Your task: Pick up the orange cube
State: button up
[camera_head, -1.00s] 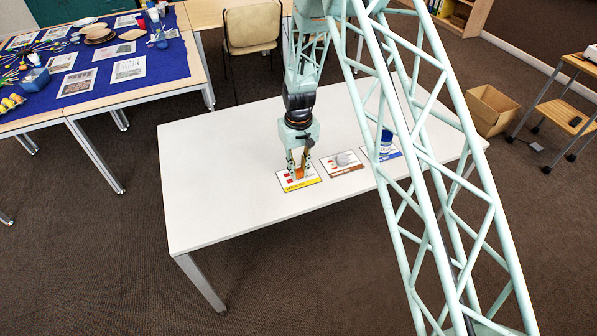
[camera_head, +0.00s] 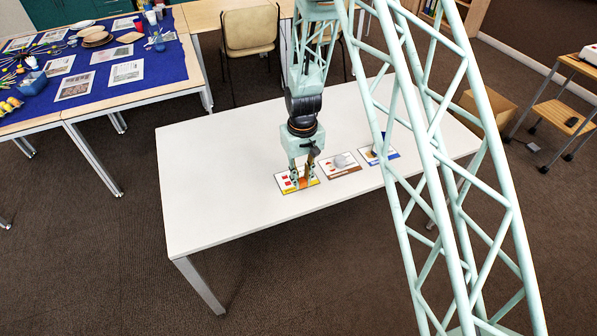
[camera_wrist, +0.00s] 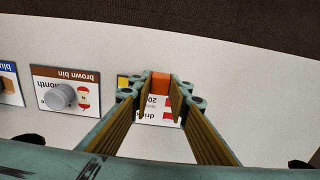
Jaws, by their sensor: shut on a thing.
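The orange cube (camera_wrist: 160,82) sits between the fingertips of my gripper (camera_wrist: 158,92) in the wrist view. My gripper is shut on it, one finger on each side. In the head view, my gripper (camera_head: 301,182) points down at the yellow-edged card (camera_head: 285,188), and a little of the cube (camera_head: 309,182) shows between the fingers. The cube is at or just above this card; I cannot tell if it touches. The card also shows behind the fingers in the wrist view (camera_wrist: 152,118).
A brown bin card (camera_head: 330,173) with a grey rounded object (camera_head: 344,160) lies to the right. Beyond it is a blue-edged card (camera_head: 370,159), partly hidden by my arm. The white table (camera_head: 215,185) is clear on the left. A blue-covered table (camera_head: 190,68) stands behind.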

jog(key=s+d, duration=0.2)
jog(key=s, duration=0.6)
jog(key=shift+s+d+r, duration=0.3)
jog(key=shift+s+r, duration=0.1)
jog(key=shift+w, duration=0.1)
